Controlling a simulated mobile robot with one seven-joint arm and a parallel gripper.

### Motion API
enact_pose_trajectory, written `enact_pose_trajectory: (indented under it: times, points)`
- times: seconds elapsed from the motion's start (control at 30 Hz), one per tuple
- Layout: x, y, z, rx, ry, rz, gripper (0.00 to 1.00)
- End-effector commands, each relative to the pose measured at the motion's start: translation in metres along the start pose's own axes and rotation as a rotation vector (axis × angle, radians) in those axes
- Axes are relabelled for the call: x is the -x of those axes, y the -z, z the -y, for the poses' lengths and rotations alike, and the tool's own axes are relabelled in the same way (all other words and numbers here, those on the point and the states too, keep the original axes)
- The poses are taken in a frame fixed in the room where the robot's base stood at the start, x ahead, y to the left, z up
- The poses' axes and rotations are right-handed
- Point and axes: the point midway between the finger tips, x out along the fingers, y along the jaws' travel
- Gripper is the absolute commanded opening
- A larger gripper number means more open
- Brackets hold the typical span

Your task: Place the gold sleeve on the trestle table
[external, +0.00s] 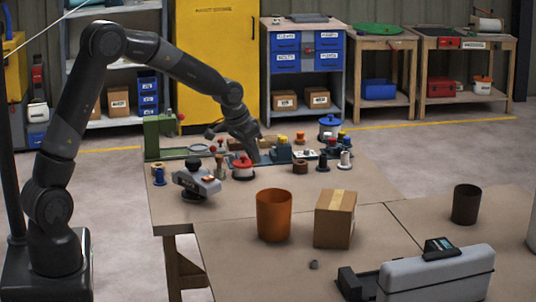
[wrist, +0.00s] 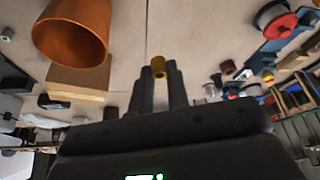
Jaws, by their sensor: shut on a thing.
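The gold sleeve (wrist: 159,67) is a small yellow-gold ring. In the wrist view it sits between the tips of my gripper (wrist: 158,72), which is shut on it. In the external view my gripper (external: 252,152) hangs over the far worktop, behind the red-lidded pot; I cannot make out the sleeve there. A wooden table (external: 370,181) carries the crowded tools, and a second tabletop (external: 225,262) adjoins it in front. Wooden legs show at the left; I cannot tell for sure which top is the trestle table.
An orange bin (external: 274,216) and a cardboard box (external: 335,219) stand on the nearer top, with a dark cup (external: 466,204) to the right. A grey tool (external: 196,181), spools and a red-lidded pot (external: 242,168) crowd the far top. Its right part is clear.

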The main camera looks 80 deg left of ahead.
Motion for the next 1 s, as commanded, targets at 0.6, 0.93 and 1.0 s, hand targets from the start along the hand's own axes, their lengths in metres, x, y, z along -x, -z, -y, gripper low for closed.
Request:
enact_pose_trajectory:
  times: [0.6,0.93,1.0]
  points:
    - [0.073,-0.166,-0.267,-0.712,-0.293,0.000,0.00]
    - [0.092,-0.237,-0.312,-0.920,-0.379,0.000,0.00]
    - [0.095,-0.249,-0.318,-0.953,-0.393,0.001,0.00]
